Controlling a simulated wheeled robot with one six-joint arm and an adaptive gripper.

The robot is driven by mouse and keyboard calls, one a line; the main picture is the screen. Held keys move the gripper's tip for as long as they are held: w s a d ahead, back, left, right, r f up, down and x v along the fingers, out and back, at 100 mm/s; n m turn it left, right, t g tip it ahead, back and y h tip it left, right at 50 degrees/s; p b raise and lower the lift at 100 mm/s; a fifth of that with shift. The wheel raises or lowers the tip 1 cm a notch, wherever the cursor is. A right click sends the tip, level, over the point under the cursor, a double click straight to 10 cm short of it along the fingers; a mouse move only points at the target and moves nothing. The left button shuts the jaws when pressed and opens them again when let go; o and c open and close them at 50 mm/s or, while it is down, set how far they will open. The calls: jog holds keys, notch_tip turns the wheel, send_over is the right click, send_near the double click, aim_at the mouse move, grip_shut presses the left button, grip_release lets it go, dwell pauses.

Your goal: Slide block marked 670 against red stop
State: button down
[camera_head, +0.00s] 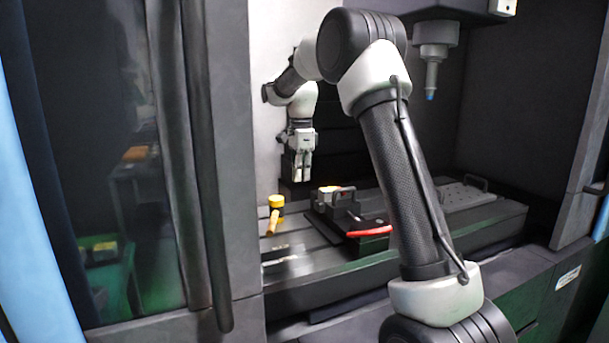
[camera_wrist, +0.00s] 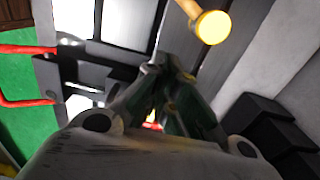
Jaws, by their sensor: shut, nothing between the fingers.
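My gripper (camera_head: 302,180) hangs fingers-down above the machine bed, with its fingers together and empty. In the wrist view my gripper (camera_wrist: 165,65) also shows closed fingers. No marking 670 is readable in either view, so I cannot tell which piece is that block. A red bar (camera_head: 370,231) lies along the front of a dark fixture (camera_head: 362,246) on the bed; I cannot tell whether it is the red stop. The wrist view shows two red bars (camera_wrist: 28,50) at the left. My gripper is above and left of the fixture, apart from it.
Small metal pieces (camera_head: 285,265) lie at the bed's front left. A perforated plate (camera_head: 466,195) with handles lies at the right. A spindle with a blue tip (camera_head: 431,75) hangs above. The cabinet door frame (camera_head: 205,170) bounds the left.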

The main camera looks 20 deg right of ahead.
aim_at(321, 190)
jog(key=shift+d+f, duration=0.65)
jog(key=shift+f, duration=0.55)
jog(key=shift+d+f, duration=0.7)
jog(key=shift+f, duration=0.55)
jog(key=shift+d+f, duration=0.65)
jog(key=shift+f, duration=0.55)
jog(key=shift+d, duration=0.1)
jog(key=d, duration=0.3)
jog(key=shift+a, duration=0.1)
